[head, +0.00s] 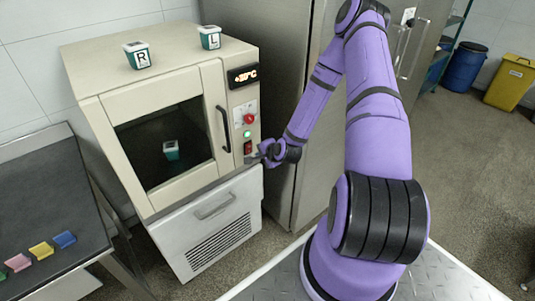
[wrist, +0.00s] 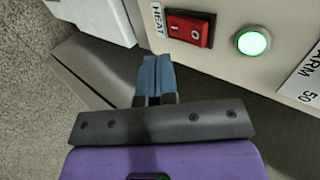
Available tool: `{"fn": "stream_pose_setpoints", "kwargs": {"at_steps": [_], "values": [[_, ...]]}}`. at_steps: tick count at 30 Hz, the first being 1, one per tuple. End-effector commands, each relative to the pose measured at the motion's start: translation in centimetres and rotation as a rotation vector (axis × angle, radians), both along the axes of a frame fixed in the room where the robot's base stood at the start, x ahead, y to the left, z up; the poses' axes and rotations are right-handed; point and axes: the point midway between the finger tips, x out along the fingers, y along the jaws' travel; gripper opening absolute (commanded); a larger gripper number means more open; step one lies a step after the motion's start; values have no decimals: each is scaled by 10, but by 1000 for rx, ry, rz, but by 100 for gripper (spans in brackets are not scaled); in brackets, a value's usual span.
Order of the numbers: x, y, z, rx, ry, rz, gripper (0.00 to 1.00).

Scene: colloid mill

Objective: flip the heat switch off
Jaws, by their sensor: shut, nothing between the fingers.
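The heat switch (wrist: 189,29) is a red rocker in a black frame beside a HEAT label (wrist: 158,20) in the wrist view. It carries the marks I and O; which side is pressed in is hard to tell. In the head view the switch (head: 248,147) sits low on the cabinet's right-hand panel. A round green light (wrist: 252,42) beside it is lit. My gripper (wrist: 157,62) is shut and empty, its blue-grey fingertips just below and to the left of the switch in the wrist view, apparently apart from it. In the head view my gripper (head: 254,157) is close to the panel under the switch.
The cream cabinet (head: 87,80) has a shut glass door with a dark handle (head: 223,128) left of the panel. Tubs marked R (head: 137,55) and L (head: 210,38) stand on top; another (head: 171,151) is inside. A red button (head: 249,118) is above. A steel cabinet (head: 290,90) stands close right.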

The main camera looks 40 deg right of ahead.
Motion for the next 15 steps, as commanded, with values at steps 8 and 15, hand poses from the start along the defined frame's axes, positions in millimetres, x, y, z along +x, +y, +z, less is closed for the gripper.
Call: {"fn": "stream_pose_setpoints", "kwargs": {"at_steps": [8,15], "values": [[35,1,3,-1,-2,-1,0],[42,1,4,1,0,-1,0]]}}
